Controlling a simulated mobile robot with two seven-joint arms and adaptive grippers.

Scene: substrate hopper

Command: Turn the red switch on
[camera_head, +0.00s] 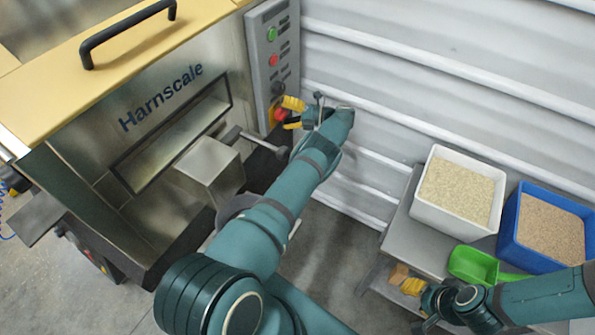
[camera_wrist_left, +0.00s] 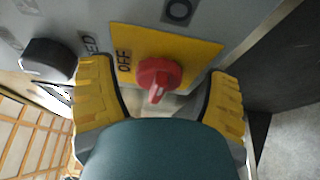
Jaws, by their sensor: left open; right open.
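The red switch (camera_wrist_left: 158,78) is a rotary knob on a yellow plate (camera_wrist_left: 198,50) marked "OFF" on its left side. It also shows in the head view (camera_head: 281,115), low on the grey control panel (camera_head: 262,50). My left gripper (camera_wrist_left: 160,100) is open, with one yellow finger on each side of the knob. In the wrist view, gaps show between the fingers and the knob. In the head view my left gripper (camera_head: 292,113) is at the panel's lower end and partly covers the switch. My right gripper (camera_head: 412,292) is open, low at the right by the bench.
A black knob (camera_wrist_left: 48,60) sits left of the yellow plate. The panel has green (camera_head: 271,34) and red (camera_head: 273,60) buttons above. A bench (camera_head: 405,240) at right holds a white bin (camera_head: 455,222), a blue bin (camera_head: 512,245) and a green scoop (camera_head: 474,266).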

